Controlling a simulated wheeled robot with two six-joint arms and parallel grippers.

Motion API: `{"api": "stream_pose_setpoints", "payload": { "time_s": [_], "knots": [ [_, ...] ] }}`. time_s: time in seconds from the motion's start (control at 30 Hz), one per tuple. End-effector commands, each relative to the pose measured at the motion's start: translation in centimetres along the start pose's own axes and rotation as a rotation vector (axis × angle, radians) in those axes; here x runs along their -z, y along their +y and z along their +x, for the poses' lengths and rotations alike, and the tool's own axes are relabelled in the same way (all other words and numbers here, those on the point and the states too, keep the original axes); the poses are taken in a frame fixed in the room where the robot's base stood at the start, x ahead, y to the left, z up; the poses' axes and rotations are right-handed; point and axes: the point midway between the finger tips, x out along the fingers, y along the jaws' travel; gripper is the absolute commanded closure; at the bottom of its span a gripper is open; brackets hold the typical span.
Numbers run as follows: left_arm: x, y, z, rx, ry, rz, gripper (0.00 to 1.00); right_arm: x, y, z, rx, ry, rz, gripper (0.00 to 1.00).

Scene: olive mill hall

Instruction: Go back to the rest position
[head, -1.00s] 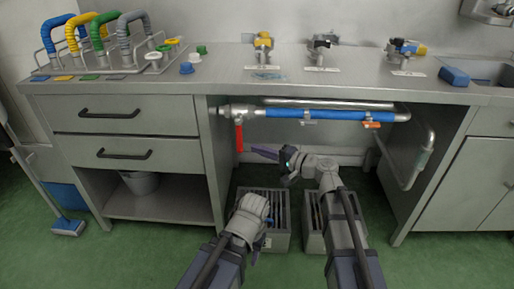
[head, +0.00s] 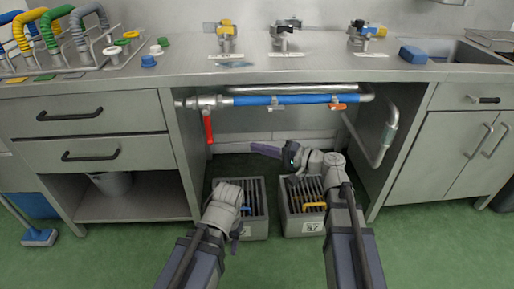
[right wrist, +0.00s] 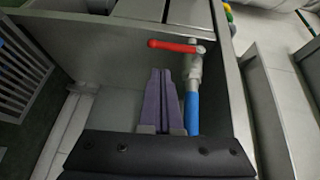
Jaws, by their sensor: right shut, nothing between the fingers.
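My right gripper (head: 266,150) is in front of the open bay under the counter, below the blue pipe. Its purple fingers point left in the head view. In the right wrist view its fingers (right wrist: 160,102) lie together with nothing between them, beside the blue pipe (right wrist: 192,108) and below the red lever (right wrist: 172,46). My left gripper (head: 238,228) shows only as a small dark part at the end of my left arm, low in front of the left grey crate. Its fingers cannot be made out.
Two slatted grey crates (head: 254,228) (head: 291,224) stand on the green floor under the counter (head: 190,68). The blue pipe (head: 300,99) and red lever (head: 208,128) are in the bay. Drawers (head: 85,116) are at left, a cabinet (head: 440,155) at right. The front floor looks clear.

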Motion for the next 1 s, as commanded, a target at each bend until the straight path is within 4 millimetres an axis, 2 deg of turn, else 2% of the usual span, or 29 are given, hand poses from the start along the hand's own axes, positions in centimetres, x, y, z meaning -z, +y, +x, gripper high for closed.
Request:
{"api": "stream_pose_setpoints", "payload": {
  "time_s": [0.23,0.33,0.47,0.57,0.7,0.8,1.0],
  "knots": [
    [0.0,0.0,0.0,0.0,0.0,0.0,0.5,-0.1,0.0,0.1,-0.002,-0.002,-0.001,1.0],
    [0.0,0.0,-0.2,0.0,0.0,0.0,0.5,-1.2,0.6,0.6,-0.041,-0.029,-0.017,1.0],
    [-0.1,-0.1,-0.8,0.0,0.0,0.0,0.5,-5.3,3.5,2.1,-0.21,-0.138,-0.087,1.0],
    [-0.1,-0.2,-1.4,0.001,0.0,0.0,0.5,-9.5,7.0,2.6,-0.408,-0.259,-0.172,1.0],
    [-0.1,-0.2,-2.2,0.001,-0.001,0.0,0.5,-14.2,11.7,1.1,-0.699,-0.42,-0.3,1.0],
    [-0.2,-0.3,-2.7,0.002,-0.001,0.0,0.5,-16.3,14.1,-0.9,-0.899,-0.515,-0.389,1.0],
    [-0.2,-0.4,-3.4,0.002,-0.001,0.001,0.5,-17.8,16.3,-5.2,-1.213,-0.629,-0.531,1.0]
  ]
}}
